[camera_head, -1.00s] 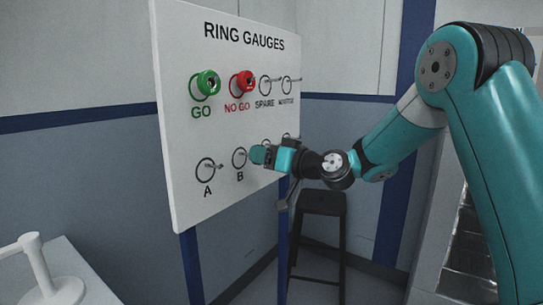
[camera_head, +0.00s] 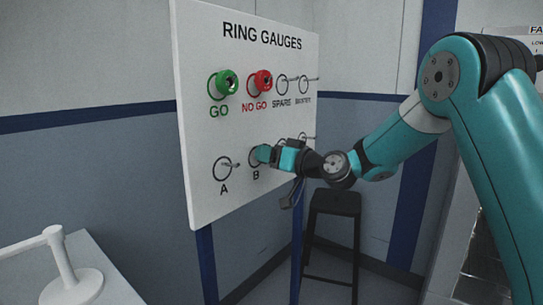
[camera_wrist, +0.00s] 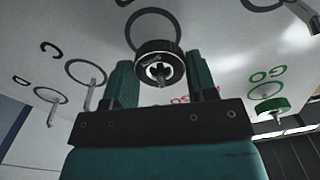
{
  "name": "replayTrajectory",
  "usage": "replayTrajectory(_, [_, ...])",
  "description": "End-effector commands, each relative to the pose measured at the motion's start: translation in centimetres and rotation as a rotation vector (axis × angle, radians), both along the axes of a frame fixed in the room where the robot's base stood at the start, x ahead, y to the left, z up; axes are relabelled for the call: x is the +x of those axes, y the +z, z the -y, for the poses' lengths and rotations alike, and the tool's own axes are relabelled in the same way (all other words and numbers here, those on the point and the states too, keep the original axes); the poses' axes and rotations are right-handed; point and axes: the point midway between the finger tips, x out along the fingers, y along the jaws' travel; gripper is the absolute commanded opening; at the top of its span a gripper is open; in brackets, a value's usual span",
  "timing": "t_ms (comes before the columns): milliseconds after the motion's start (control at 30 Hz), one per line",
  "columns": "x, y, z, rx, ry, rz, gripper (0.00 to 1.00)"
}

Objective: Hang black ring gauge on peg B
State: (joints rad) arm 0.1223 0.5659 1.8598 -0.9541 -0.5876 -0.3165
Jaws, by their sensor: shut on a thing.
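The black ring gauge (camera_wrist: 158,66) sits between the two fingers of my gripper (camera_wrist: 160,82) in the wrist view, and my gripper is shut on it. A pale piece shows in its bore; I cannot tell whether peg B passes through it. The printed circle of place B (camera_wrist: 152,28) shows just beyond the gauge. In the head view my gripper (camera_head: 264,154) is at place B (camera_head: 253,158) on the board and partly covers it. The gauge and peg B are hidden there by the gripper.
The white board (camera_head: 200,140) holds a green gauge (camera_head: 227,83) on GO and a red gauge (camera_head: 263,82) on NO GO. Peg A (camera_head: 228,164) is bare beside B. A black stool (camera_head: 335,204) stands below, right of the board. A white stand (camera_head: 62,262) is at lower left.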

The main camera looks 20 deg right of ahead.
Motion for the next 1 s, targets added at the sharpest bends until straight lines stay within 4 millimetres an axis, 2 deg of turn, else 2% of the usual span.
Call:
replayTrajectory(267, [0.0,0.1,0.0,0.001,0.000,0.001,0.24])
replayTrajectory(300, [0.0,0.1,0.0,0.001,0.000,0.001,0.59])
replayTrajectory(400, [0.0,0.1,0.0,0.001,0.000,0.001,0.82])
replayTrajectory(767, [-0.4,-0.1,0.4,0.000,-0.002,-0.001,0.82])
replayTrajectory(867, [-1.4,-0.2,1.1,0.000,-0.003,-0.001,0.82])
replayTrajectory(1000, [-3.9,-0.4,3.0,0.000,-0.005,0.000,0.82])
